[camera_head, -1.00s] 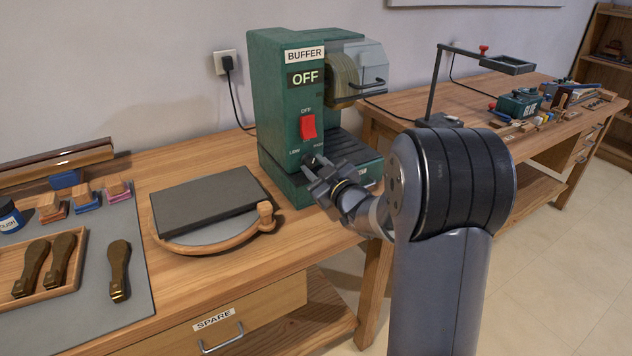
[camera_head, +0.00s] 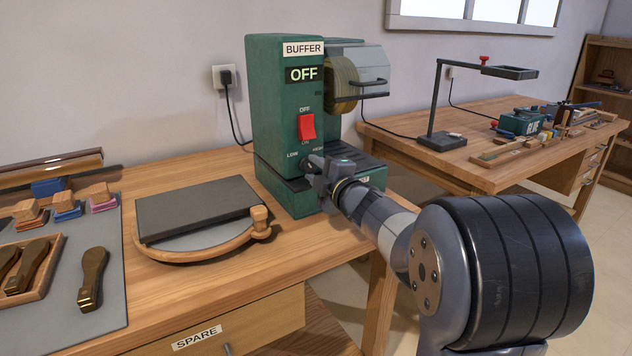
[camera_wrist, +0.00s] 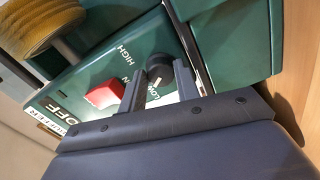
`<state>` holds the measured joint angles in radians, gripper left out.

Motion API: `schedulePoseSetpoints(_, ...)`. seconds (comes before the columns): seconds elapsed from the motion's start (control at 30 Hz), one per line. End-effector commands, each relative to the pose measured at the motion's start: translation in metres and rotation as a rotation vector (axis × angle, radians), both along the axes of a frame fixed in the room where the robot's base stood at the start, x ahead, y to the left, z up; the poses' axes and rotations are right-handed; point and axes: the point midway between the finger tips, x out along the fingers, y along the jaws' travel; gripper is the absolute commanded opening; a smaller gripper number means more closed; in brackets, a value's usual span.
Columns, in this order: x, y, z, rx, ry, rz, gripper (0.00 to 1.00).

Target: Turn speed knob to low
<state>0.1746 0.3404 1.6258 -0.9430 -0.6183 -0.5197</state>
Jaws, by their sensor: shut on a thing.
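The black speed knob (camera_wrist: 160,68) is on the front of the green buffer machine (camera_head: 275,100), between the LOW and HIGH labels. My gripper (camera_wrist: 163,78) is shut on the knob, with one finger on each side of it in the wrist view. In the head view my gripper (camera_head: 314,170) is at the lower front of the machine and mostly hides the knob. The LOW label shows partly between the fingers in the wrist view. I cannot tell which way the knob points. The display (camera_head: 304,74) reads OFF.
The red power switch (camera_head: 306,127) is just above the knob, and it sits close to my left finger in the wrist view. A dark slab (camera_head: 195,208) and wooden handles lie on the bench to the left. A second bench (camera_head: 480,177) stands at the right.

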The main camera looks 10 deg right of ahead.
Motion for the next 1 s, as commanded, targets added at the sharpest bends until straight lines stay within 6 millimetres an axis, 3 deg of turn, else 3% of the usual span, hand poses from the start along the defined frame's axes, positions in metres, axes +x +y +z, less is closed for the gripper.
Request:
schedulePoseSetpoints(0.4,-0.0001,0.0004,-0.0015,-0.187,-0.059,0.001,0.08)
schedulePoseSetpoints(0.97,0.0,0.0004,-0.0005,-0.214,-0.067,0.001,0.08)
schedulePoseSetpoints(1.0,-0.0001,0.0005,-0.0005,-0.214,-0.067,0.001,0.32)
